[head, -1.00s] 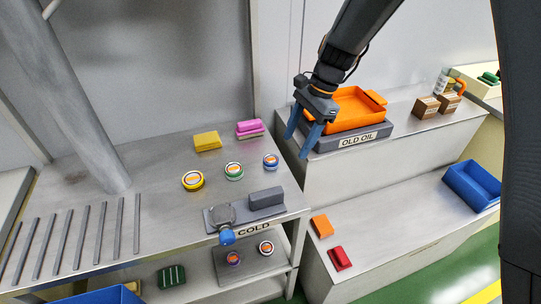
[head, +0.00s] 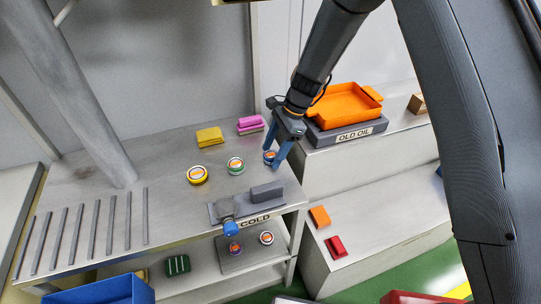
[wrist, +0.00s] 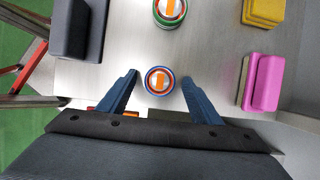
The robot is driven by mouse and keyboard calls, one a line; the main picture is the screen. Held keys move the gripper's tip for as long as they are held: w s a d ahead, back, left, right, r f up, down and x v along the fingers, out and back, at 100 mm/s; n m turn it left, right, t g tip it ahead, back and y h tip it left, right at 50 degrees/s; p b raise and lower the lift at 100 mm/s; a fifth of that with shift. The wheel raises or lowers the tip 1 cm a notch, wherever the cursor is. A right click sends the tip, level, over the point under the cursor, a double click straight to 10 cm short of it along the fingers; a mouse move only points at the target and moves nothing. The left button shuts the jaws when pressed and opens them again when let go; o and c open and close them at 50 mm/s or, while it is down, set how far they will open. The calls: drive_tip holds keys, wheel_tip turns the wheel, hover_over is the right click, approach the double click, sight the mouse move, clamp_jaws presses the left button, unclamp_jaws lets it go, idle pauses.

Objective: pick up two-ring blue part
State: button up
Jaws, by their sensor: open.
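The blue-ringed round part (head: 269,157) stands on the metal bench near its right edge, partly hidden by my fingers in the head view. In the wrist view the same part (wrist: 160,80) shows an orange and white top with a blue rim, centred between the fingertips. My gripper (head: 274,160) is open, with one blue finger on each side of the part. It also shows in the wrist view (wrist: 160,76), with gaps on both sides of the part. I cannot tell the exact fingertip height.
A green-ringed part (head: 236,165) and a yellow-ringed part (head: 197,175) stand to the left. Yellow (head: 210,137) and pink (head: 250,124) blocks lie behind. A grey block (head: 267,191) is in front. The orange tray (head: 345,102) is to the right.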

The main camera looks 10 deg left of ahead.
drive_tip(key=c, duration=1.3)
